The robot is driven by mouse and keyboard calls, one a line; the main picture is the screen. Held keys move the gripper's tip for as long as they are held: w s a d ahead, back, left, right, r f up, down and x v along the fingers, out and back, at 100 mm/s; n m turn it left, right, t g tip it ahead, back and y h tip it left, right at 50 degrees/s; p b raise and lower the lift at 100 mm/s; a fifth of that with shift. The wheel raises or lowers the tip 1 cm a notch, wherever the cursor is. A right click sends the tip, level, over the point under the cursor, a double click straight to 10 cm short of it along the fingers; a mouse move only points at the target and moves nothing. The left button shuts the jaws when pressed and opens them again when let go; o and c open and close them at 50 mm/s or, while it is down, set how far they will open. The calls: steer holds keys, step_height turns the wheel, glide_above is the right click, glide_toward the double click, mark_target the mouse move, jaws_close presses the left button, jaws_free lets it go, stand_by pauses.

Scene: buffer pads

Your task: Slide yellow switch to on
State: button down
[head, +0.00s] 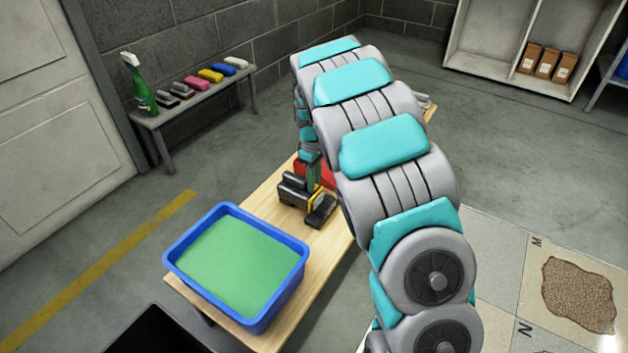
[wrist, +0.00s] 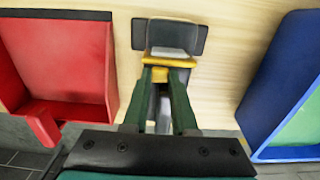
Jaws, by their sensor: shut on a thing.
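A dark grey device (head: 293,191) stands on the wooden bench, and its dark top (wrist: 168,36) shows in the wrist view. It has a yellow band across it, with a small yellow switch (wrist: 160,76) just below. My gripper (wrist: 165,72) has its two green fingers on either side of this yellow piece and is shut on it. In the head view my gripper (head: 314,180) comes down onto the device from above. No on or off marking can be read, and the fingers hide part of the switch.
A blue bin (head: 190,233) with a green inside is on the bench's near end, right of the device in the wrist view. A red bin (wrist: 60,60) is on its other side. A side bench (head: 190,108) holds a spray bottle and several coloured pads.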

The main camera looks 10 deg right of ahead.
mark_target(309, 195)
steer(key=shift+s+a, duration=0.95)
steer(key=c, duration=0.7)
jaws_free()
step_height(309, 195, up, 8)
steer(key=shift+f, duration=0.1)
